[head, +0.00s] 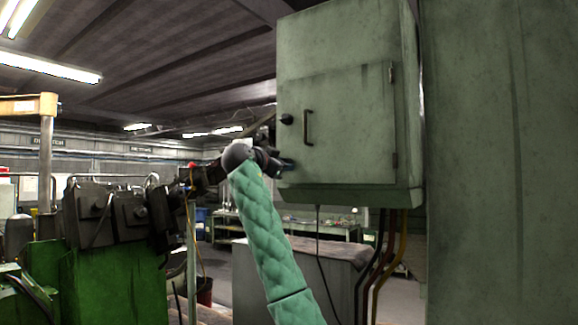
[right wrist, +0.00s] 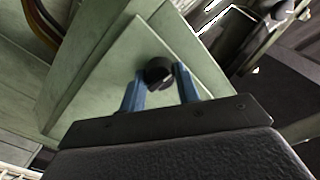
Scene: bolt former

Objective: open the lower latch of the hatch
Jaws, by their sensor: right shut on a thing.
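The hatch (head: 350,125) is the pale green door on the front of a wall-mounted cabinet, with a dark bar handle (head: 308,128). It looks closed. A black upper latch knob (head: 287,119) sits at its left edge. The lower latch (right wrist: 158,71) is a round black knob, seen in the right wrist view between the blue fingers. My right gripper (head: 285,164) is at the lower left of the hatch and shut on this knob, hiding it in the head view. The gripper also shows in the right wrist view (right wrist: 160,80). My left gripper is not in view.
The cabinet's ledge (head: 345,194) juts out below the hatch. Cables (head: 388,250) hang beneath it, above a grey bench (head: 262,265). Green machinery (head: 115,285) stands at the left. A large green panel (head: 500,160) fills the right side.

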